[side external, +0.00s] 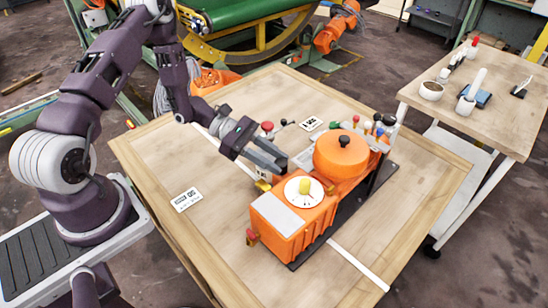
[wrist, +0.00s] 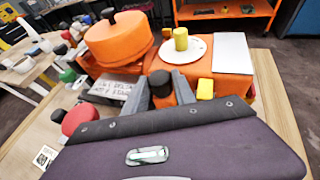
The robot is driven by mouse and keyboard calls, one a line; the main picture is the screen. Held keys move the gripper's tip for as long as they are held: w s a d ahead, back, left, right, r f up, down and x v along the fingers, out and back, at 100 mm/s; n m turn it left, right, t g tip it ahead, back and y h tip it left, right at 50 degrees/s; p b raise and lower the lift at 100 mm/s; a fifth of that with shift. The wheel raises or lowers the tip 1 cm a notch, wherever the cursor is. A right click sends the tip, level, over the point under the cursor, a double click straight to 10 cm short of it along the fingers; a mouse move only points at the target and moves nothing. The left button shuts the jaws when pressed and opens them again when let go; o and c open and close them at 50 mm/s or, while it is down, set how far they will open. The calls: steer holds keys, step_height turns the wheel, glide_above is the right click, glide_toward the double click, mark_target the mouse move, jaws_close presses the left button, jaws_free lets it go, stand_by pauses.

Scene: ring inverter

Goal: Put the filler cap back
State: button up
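An orange machine (side external: 284,226) stands on a dark base on the wooden table. It carries a round orange lid with a black knob (side external: 341,155) and a white dial with a yellow knob (side external: 304,188). My gripper (side external: 282,163) is beside the machine, near the lid and dial. In the wrist view a dark, orange-based piece (wrist: 161,87) shows between my two grey fingers. It may be the filler cap or its neck; I cannot tell which.
A red knob (side external: 267,127) stands behind my gripper. A yellow block (wrist: 205,89) is just right of the fingers. Several small coloured knobs line the machine's far end. The table's left part, around a label (side external: 186,199), is clear. A side table (side external: 475,105) holds cups.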

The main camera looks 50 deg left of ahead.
steer(key=shift+o, duration=1.3)
steer(key=shift+r, duration=0.2)
steer(key=r+v, duration=0.1)
steer(key=v, duration=1.1)
steer(key=s+d+r+m+g+y, duration=0.3)
steer(key=s+d+r+m, duration=0.2)
steer(key=r+m, duration=0.2)
steer(key=s+d+r+m+g+y, duration=0.2)
steer(key=s+d+r+m+y, duration=0.15)
steer(key=d+r+m, duration=0.3)
steer(key=s+a+r+m+t+y, duration=0.1)
steer(key=s+r+m+t+y, duration=0.4)
steer(key=s+m, duration=0.4)
steer(key=shift+s+a+r+t+y, duration=0.3)
steer(key=shift+s+a+r+y, duration=0.15)
steer(key=shift+s+r, duration=0.65)
